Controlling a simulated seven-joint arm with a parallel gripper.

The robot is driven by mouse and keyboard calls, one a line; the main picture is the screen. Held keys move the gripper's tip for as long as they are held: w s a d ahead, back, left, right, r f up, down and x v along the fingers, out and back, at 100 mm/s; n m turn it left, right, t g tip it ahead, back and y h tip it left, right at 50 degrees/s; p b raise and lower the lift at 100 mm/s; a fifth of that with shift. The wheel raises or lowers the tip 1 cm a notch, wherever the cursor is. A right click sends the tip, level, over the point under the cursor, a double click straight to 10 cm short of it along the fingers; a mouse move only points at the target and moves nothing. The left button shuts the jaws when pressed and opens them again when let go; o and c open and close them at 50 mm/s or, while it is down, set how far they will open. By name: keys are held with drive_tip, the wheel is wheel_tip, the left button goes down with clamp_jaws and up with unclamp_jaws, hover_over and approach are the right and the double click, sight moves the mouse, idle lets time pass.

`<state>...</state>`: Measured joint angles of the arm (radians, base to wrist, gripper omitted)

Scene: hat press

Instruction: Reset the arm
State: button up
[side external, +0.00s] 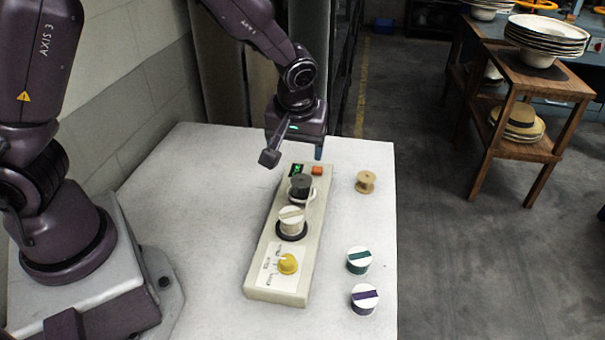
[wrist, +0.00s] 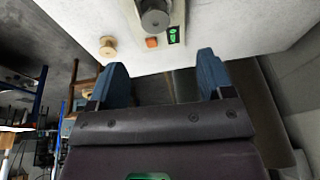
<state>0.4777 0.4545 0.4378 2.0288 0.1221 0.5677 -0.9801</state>
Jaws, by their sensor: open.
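My gripper (side external: 296,156) is at the far end of the white table, over the far end of a cream control box (side external: 258,252). In the wrist view its two blue-grey fingers (wrist: 160,85) are spread wide with nothing between them. The dark spool also shows at the top of the wrist view (wrist: 154,18).
On the white table (side external: 200,210), right of the box, stand a tan wooden spool (side external: 366,181), a green-striped spool (side external: 359,260) and a purple-striped spool (side external: 364,298). A wall (side external: 120,95) runs along the left. A wooden shelf (side external: 528,80) with stacked hats stands apart at right.

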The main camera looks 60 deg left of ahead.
drive_tip(key=s+r+m+t+h, duration=0.2)
drive_tip(key=s+r+m+t, duration=0.2)
drive_tip(key=s+r+m, duration=0.5)
drive_tip(key=s+r, duration=0.8)
drive_tip(key=s, duration=0.1)
drive_tip(key=shift+s+d+r+h, duration=0.15)
drive_tip(key=shift+s+r+h, duration=0.1)
drive_tip(key=shift+s+h, duration=0.15)
drive_tip(key=shift+c, duration=0.5)
